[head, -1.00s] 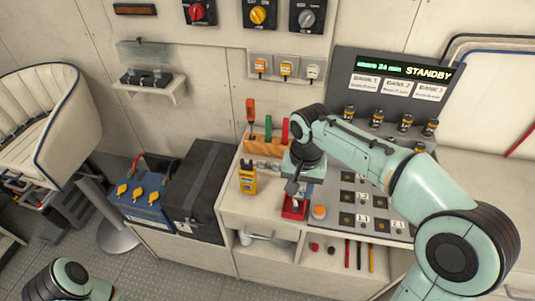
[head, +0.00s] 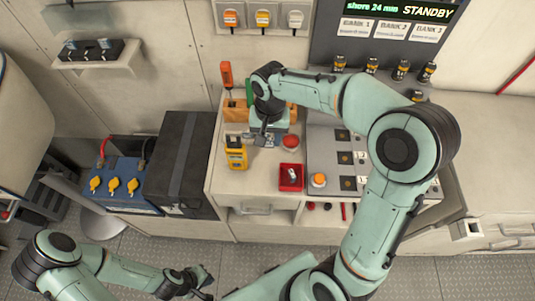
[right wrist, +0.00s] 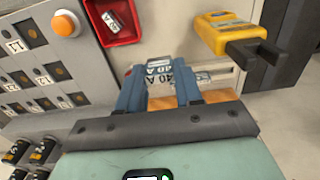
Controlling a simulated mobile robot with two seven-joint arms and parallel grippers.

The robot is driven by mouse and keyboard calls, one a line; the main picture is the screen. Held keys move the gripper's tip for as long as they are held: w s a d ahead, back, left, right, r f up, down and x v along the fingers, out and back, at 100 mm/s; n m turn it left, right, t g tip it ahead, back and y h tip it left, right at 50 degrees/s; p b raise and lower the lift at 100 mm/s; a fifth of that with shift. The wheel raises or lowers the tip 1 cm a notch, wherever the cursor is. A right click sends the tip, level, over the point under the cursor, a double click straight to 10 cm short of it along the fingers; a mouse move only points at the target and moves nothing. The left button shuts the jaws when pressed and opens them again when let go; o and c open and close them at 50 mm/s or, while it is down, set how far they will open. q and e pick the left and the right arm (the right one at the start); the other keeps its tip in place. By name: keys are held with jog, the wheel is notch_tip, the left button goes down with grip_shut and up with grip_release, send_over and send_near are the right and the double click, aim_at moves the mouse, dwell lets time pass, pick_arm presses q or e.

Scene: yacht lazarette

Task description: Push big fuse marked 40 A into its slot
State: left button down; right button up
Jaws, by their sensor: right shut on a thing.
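My right gripper (head: 266,139) is above the bench, left of and behind the red tray (head: 291,184). In the right wrist view its blue fingers (right wrist: 158,75) are shut on a pale fuse marked 40 A (right wrist: 160,69). The fingers hide part of the fuse. In the head view the fuse can hardly be made out. The sloping grey panel (head: 328,150) has dark square slots, such as one at its upper left (head: 343,135). My arm covers the panel's right part. My left gripper (head: 198,284) is low at the front, above the floor; its jaws are too small to read.
A small fuse (head: 292,175) lies in the red tray. An orange button (head: 318,180) is on the panel's left edge. A yellow meter (head: 236,153) stands left of my right gripper. Screwdrivers, one orange-handled (head: 227,75), stand behind it. A display (head: 405,12) reads STANDBY.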

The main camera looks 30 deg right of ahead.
pick_arm(q)
jog(key=shift+s+f+b, duration=0.35)
jog(key=shift+f, duration=0.15)
pick_arm(e)
notch_tip(320, 180, down, 12)
jog(key=shift+w+r, duration=0.1)
jog(key=shift+w, duration=0.05)
pick_arm(q)
jog(key=shift+f, duration=0.1)
pick_arm(e)
jog(key=shift+f, duration=0.2)
jog(key=o, duration=0.7)
pick_arm(q)
jog(key=shift+s, duration=0.15)
pick_arm(e)
jog(key=shift+r, duration=0.1)
